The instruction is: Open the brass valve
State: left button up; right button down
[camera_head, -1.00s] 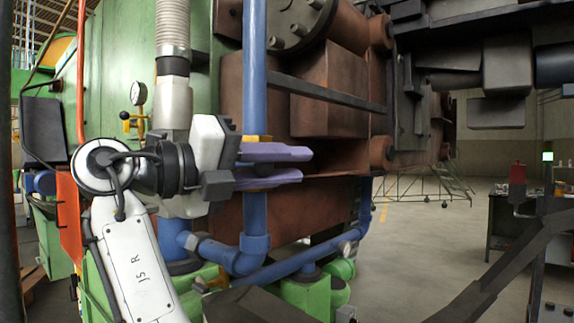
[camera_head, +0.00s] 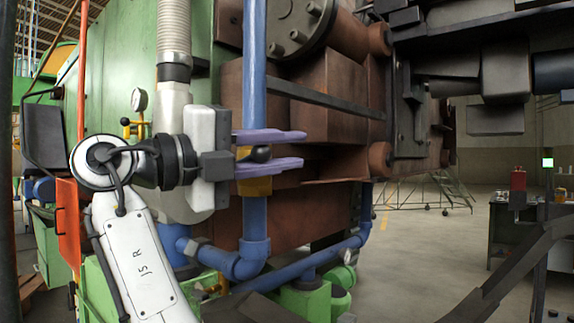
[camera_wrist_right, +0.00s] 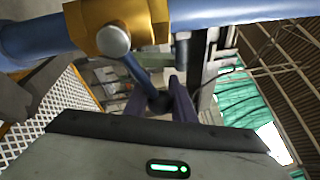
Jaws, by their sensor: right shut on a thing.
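The brass valve (camera_head: 258,187) sits on the upright blue pipe, partly hidden behind my right gripper. Its dark handle ends in a black ball (camera_head: 260,154). My right gripper (camera_head: 304,149) reaches in from the left with one purple finger above the ball and one below, shut on the handle. In the right wrist view the brass body (camera_wrist_right: 125,25) with a round bolt head is at the top. The handle runs down to the ball (camera_wrist_right: 160,103) between my purple fingers (camera_wrist_right: 158,93). My left gripper is not in view.
The blue pipe (camera_head: 254,60) runs up past the rust-brown furnace body (camera_head: 330,100). A ribbed hose (camera_head: 173,30) and a pressure gauge (camera_head: 139,99) are at left. Lower blue pipes (camera_head: 300,262) cross below. Open floor (camera_head: 420,240) lies to the right.

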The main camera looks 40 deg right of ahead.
jog(key=shift+w+a+r+n+h, duration=0.1)
jog(key=shift+w+r+n+h, duration=0.2)
jog(key=shift+r+n, duration=0.5)
jog(key=shift+w+r+n+h, duration=0.3)
jog(key=shift+r+n, duration=0.3)
jog(key=shift+n, duration=0.4)
jog(key=c, duration=1.5)
grip_release()
jog(key=shift+w+f, duration=0.1)
jog(key=b+v, duration=0.1)
jog(key=v, duration=0.9)
jog(key=shift+a, duration=0.2)
